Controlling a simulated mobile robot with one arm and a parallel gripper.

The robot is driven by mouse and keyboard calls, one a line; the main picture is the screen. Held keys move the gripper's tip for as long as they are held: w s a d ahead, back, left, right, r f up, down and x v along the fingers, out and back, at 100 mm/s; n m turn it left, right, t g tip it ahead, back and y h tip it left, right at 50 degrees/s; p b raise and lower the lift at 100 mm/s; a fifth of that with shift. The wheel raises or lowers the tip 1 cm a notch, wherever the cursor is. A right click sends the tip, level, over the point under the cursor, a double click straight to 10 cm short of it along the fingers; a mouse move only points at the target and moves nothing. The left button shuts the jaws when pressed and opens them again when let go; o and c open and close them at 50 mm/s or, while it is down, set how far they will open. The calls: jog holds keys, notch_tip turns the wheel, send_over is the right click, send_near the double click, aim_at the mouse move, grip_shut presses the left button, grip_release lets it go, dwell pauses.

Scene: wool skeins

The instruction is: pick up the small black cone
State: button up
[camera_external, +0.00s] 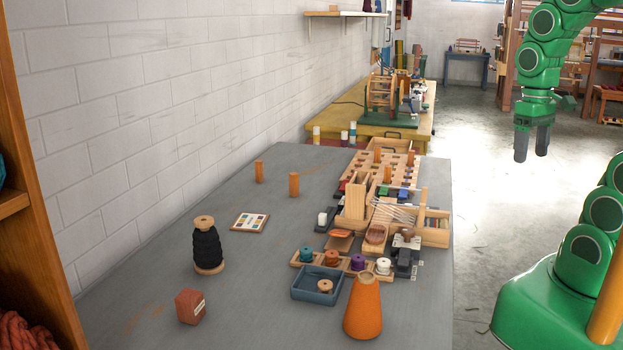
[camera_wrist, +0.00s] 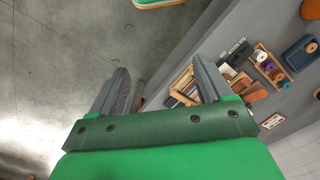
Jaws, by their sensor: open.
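The small black cone (camera_external: 207,250) is black yarn wound on a wooden spool with a pale top and base. It stands upright on the grey table (camera_external: 140,290), toward the left in the external view. I do not make it out in the wrist view. My gripper (camera_external: 531,152) is open and empty, pointing down over the floor to the right of the table, far from the cone. Its two grey fingers stand apart in the wrist view (camera_wrist: 160,70). Nothing is between them.
A red block (camera_external: 190,306) stands in front of the cone and a colour card (camera_external: 249,222) lies behind it. A large orange cone (camera_external: 364,308), a blue tray (camera_external: 316,287) and a spool rack (camera_external: 304,257) are to its right. A brick wall (camera_external: 130,110) runs along the left.

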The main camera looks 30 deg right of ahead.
jog(key=w+d+n+t+h, duration=0.2)
jog(key=w+t, duration=0.5)
jog(key=w, duration=2.3)
jog(key=w+a+f+n+t+y, duration=0.2)
jog(key=w+a, duration=0.6)
jog(key=w, duration=0.1)
jog(key=w+a+f+n+t+y, duration=0.2)
jog(key=w+a+t, duration=0.1)
jog(key=w+a, duration=0.55)
jog(key=w+a+f+n+y, duration=0.2)
jog(key=a, duration=0.4)
jog(key=w+a+f+n+y, duration=0.1)
jog(key=w+a+f+y, duration=0.1)
jog(key=a, duration=0.5)
jog(key=n+g+y, duration=0.7)
jog(key=y, duration=0.5)
send_near(204, 220)
jog(key=s+x, duration=0.1)
jog(key=x, duration=0.1)
jog(key=shift+w+f+x, duration=0.15)
jog(key=shift+x, duration=1.25)
jog(key=shift+w+f+x, duration=0.1)
jog(key=shift+w+x, duration=0.05)
jog(key=shift+x, duration=1.2)
jog(key=shift+w+f+x, duration=0.15)
jog(key=shift+x, duration=1.25)
jog(key=shift+d, duration=0.1)
jog(key=shift+c, duration=0.4)
grip_shut()
